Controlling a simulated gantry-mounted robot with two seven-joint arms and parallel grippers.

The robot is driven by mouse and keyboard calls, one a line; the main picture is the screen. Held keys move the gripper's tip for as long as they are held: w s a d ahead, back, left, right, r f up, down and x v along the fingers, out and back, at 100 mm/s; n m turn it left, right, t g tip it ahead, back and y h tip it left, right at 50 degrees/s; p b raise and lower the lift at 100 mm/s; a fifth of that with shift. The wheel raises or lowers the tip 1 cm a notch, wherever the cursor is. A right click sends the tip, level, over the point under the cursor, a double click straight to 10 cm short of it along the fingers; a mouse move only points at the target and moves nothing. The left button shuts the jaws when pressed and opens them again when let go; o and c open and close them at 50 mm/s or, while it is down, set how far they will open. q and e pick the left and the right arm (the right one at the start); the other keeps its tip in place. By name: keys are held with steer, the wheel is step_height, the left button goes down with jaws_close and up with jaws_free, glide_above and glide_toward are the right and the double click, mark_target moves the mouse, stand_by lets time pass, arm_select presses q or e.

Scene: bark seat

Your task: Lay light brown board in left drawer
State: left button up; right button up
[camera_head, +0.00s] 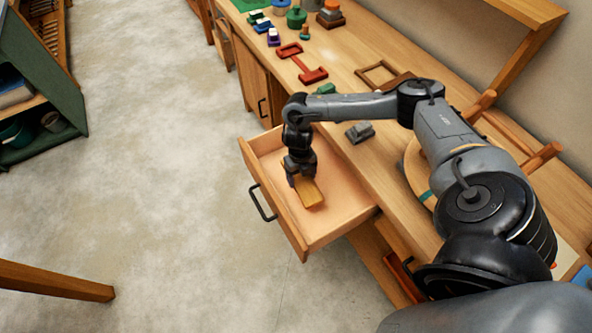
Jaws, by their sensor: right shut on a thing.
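The light brown board (311,194) is a small yellowish-brown slab at my right gripper (303,180). My right gripper points down and is shut on the board, inside the outline of the open drawer (344,196). I cannot tell whether the board touches the drawer floor. The drawer is pulled out from the workbench, with a black handle (262,204) on its front. The gripper hides part of the board and of the drawer floor. My left gripper does not show.
The workbench top (352,90) holds a red piece (302,64), a brown frame (378,74), a grey block (360,132) and several coloured parts at the far end. A green shelf (68,95) stands at the far left. The floor left of the drawer is clear.

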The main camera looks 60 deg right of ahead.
steer(key=shift+f+b, duration=2.05)
steer(key=shift+f, duration=0.2)
steer(key=shift+f+b, duration=0.45)
steer(key=shift+f, duration=0.35)
steer(key=shift+f, duration=0.35)
steer(key=o, duration=1.2)
steer(key=shift+r, duration=0.15)
